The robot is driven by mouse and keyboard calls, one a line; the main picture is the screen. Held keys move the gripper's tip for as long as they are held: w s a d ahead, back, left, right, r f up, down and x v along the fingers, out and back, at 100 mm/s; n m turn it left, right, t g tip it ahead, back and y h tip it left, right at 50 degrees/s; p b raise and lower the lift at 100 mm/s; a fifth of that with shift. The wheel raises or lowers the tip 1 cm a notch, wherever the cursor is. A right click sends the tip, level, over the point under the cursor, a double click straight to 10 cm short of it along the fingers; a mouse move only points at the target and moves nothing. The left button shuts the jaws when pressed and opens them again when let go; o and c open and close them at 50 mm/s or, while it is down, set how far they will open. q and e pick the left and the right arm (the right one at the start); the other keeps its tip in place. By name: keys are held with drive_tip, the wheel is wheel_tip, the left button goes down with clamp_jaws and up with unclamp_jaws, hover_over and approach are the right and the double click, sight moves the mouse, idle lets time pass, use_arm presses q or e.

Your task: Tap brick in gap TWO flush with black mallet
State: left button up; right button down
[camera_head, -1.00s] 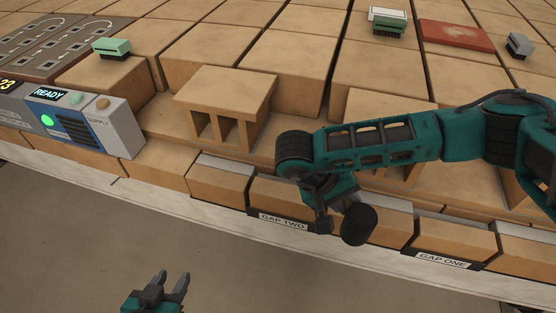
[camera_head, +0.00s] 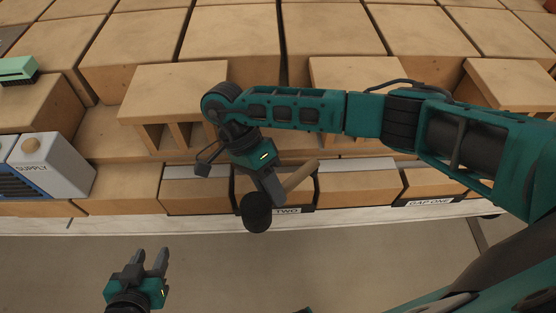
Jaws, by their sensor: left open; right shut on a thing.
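The brick in gap TWO (camera_head: 293,197) shows behind the handle and gripper. Much of its face is hidden, so I cannot tell how far it stands out or whether the head touches it. My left gripper (camera_head: 150,258) is open and empty at the lower left, in front of the wall.
The gap ONE label (camera_head: 430,202) is to the right in the same brick row. Loose hollow bricks (camera_head: 175,92) stand on the course behind. A grey supply box (camera_head: 50,166) is at the left. The floor in front (camera_head: 350,260) is clear.

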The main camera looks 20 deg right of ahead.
wheel_tip(320, 180, up, 3)
drive_tip(key=w+d+m+t+y+p, duration=0.1)
drive_tip(key=m+t+y, duration=0.35)
drive_tip(key=m, duration=0.85)
drive_tip(key=w+d+m+t+y, duration=0.2)
drive_tip(key=m+t+y, duration=0.3)
drive_tip(key=m, duration=0.8)
use_arm(q)
drive_tip(key=f+b, duration=0.1)
drive_tip(key=b, duration=0.2)
drive_tip(key=d+f+b, duration=0.1)
drive_tip(key=f+b, duration=0.1)
drive_tip(key=b, duration=0.1)
drive_tip(key=shift+w+d+f, duration=0.15)
drive_tip(key=shift+w, duration=0.05)
use_arm(e)
drive_tip(key=shift+g+y, duration=0.25)
drive_tip(key=shift+g, duration=0.1)
wheel_tip(320, 180, down, 6)
drive_tip(key=shift+a+r, duration=0.1)
